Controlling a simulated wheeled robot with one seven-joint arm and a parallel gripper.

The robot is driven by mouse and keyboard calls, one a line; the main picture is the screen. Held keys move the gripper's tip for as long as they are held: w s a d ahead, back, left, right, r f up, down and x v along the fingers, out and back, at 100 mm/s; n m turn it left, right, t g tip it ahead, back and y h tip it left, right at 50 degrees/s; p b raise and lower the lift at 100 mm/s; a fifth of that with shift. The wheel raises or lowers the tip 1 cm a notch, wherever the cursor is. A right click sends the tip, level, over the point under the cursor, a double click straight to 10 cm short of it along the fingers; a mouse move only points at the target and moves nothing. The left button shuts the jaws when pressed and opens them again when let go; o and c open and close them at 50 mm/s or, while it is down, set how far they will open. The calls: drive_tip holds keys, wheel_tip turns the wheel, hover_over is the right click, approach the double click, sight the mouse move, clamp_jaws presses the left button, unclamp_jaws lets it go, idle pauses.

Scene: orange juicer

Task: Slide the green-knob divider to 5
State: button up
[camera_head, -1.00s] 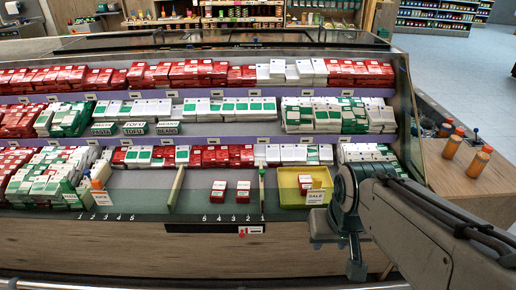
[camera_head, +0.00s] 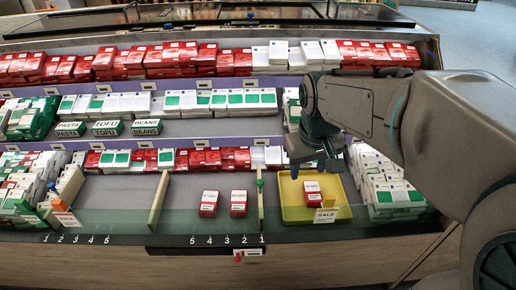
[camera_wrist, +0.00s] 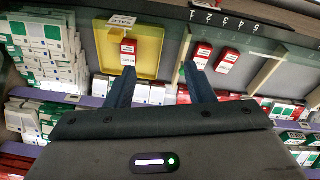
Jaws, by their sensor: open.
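The green-knob divider (camera_head: 260,209) is a thin upright pale slat on the shelf's front deck, with a small green knob on top. It stands at the 1 mark of the 5-to-1 scale, just left of the yellow tray (camera_head: 288,215). It also shows as a pale slat (camera_wrist: 183,55) in the wrist view, near the right fingertip. My gripper (camera_head: 308,167) is above the back of the tray, to the right of the divider. In the wrist view its two fingers (camera_wrist: 159,68) are spread apart with nothing between them. Contact with the divider cannot be told.
Two small red boxes (camera_head: 209,203) (camera_head: 238,203) stand left of the divider, around marks 4 to 2. A plain divider (camera_head: 158,202) stands farther left, beyond 5. The tray holds a red box (camera_head: 312,193) and a SALE card (camera_head: 325,216). Stacked boxes line the back.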

drive_tip(key=w+a+f+n+b, duration=0.1)
drive_tip(key=w+a+f, duration=0.1)
drive_tip(key=w, duration=0.3)
drive_tip(key=w+a+f+n+b, duration=0.2)
drive_tip(key=w+f, duration=0.1)
drive_tip(key=w, duration=0.2)
drive_tip(key=n+g+b, duration=0.2)
drive_tip(key=n+b, duration=0.1)
hover_over(259, 182)
wheel_tip(259, 182, down, 9)
drive_tip(key=f, duration=0.4)
drive_tip(key=f+b, duration=0.1)
drive_tip(key=f, duration=0.8)
drive_tip(key=shift+d, duration=0.25)
clamp_jaws()
drive_tip(key=shift+a, duration=0.15)
